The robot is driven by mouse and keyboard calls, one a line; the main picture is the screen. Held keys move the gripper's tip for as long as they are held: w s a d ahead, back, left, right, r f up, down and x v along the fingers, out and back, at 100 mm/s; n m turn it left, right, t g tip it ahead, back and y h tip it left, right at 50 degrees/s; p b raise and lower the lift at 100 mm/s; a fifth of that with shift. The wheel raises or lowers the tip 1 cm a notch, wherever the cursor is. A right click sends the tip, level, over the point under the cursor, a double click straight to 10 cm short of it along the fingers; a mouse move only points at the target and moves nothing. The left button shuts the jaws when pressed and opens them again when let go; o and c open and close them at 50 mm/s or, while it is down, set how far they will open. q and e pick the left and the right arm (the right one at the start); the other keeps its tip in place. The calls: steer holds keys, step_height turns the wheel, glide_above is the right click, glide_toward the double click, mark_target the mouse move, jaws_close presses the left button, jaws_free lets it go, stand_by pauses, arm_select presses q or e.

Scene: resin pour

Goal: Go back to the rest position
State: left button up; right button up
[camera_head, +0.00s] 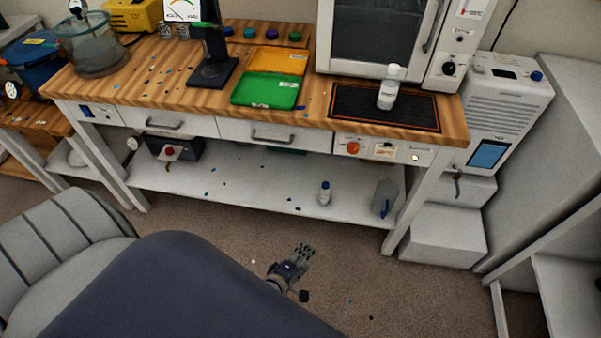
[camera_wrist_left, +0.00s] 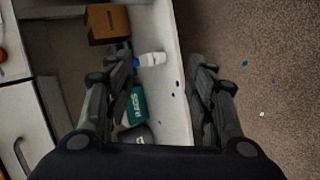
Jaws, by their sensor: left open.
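My left gripper (camera_head: 303,250) is low over the carpet in front of the workbench in the head view. In the left wrist view the left gripper (camera_wrist_left: 168,75) is open, with its fingers wide apart and nothing held. Beyond the fingers, a small white bottle with a blue cap (camera_wrist_left: 152,59) is on the lower shelf; it stands upright there in the head view (camera_head: 324,194). My right gripper is in neither view.
The workbench (camera_head: 150,95) holds a green tray (camera_head: 265,91), an orange tray and a white bottle (camera_head: 389,88) on a dark mat. The lower shelf (camera_head: 235,185) lies beyond my gripper. A brown box (camera_wrist_left: 107,24) shows at the wrist view's top. Carpet (camera_head: 390,285) is mostly free.

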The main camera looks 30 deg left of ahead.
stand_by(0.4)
arm_select(q)
steer(key=s+f+m+g, duration=0.3)
steer(key=s+f+m, duration=0.2)
steer(key=s, duration=0.5)
steer(key=s+f+m+g, duration=0.3)
steer(key=s+f+m, duration=0.3)
steer(key=s, duration=0.5)
steer(key=s+a+f+m+g, duration=0.1)
steer(key=s+f+m+g, duration=0.3)
steer(key=s+m, duration=0.5)
steer(key=shift+s+f, duration=0.85)
steer(key=shift+f, duration=0.1)
